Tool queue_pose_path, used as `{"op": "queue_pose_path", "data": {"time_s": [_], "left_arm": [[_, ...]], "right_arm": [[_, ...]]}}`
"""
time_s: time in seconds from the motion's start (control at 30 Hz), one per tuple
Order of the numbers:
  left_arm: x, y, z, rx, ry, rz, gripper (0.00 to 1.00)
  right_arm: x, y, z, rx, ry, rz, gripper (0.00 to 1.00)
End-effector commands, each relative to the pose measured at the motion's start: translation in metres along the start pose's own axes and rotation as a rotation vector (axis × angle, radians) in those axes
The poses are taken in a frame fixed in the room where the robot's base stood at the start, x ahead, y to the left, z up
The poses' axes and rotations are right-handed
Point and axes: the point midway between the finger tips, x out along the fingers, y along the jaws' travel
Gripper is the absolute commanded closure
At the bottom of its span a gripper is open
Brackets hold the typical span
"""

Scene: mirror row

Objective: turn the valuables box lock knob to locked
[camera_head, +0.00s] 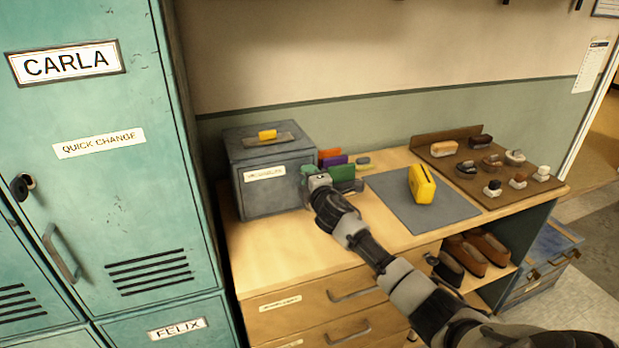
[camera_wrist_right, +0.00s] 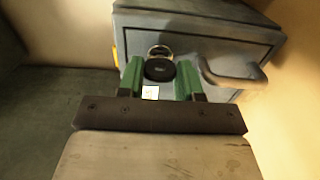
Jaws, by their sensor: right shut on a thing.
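The valuables box (camera_head: 268,190) is a grey metal box at the left end of the wooden counter, with a white label on its front. It also shows in the wrist view (camera_wrist_right: 205,48), with a bar handle (camera_wrist_right: 232,78) on the right of the face. A round black lock knob (camera_wrist_right: 160,69) with a metal ring behind it sits between the green fingers of my right gripper (camera_wrist_right: 161,82). My right gripper (camera_head: 313,178) is shut on this knob at the box's right side. In the head view the gripper hides the knob. My left gripper is not in view.
A yellow object (camera_head: 421,184) stands on a grey mat (camera_head: 400,208) right of my arm. Colored upright items (camera_head: 333,160) stand close behind my gripper. A brown board (camera_head: 462,181) holds brushes and small jars. Teal lockers (camera_head: 100,200) stand left of the counter.

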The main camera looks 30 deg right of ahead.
Motion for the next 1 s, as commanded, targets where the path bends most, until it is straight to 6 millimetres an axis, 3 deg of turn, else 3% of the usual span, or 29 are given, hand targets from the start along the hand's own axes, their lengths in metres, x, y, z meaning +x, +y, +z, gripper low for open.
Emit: {"op": "queue_pose_path", "data": {"time_s": [0.43,0.47,0.6,1.0], "left_arm": [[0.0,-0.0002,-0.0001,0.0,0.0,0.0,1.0],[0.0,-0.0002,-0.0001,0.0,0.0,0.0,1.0],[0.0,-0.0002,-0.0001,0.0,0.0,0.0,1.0],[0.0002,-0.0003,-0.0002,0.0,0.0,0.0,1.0]], "right_arm": [[-0.0002,-0.0012,-0.0003,-0.012,0.0,-0.002,0.89],[-0.0002,-0.0012,-0.0003,-0.011,0.0,-0.002,0.6],[-0.0002,-0.001,-0.0003,-0.01,0.0,-0.001,0.39],[-0.0064,-0.0007,0.0,-0.009,0.0,0.0,0.39]]}}
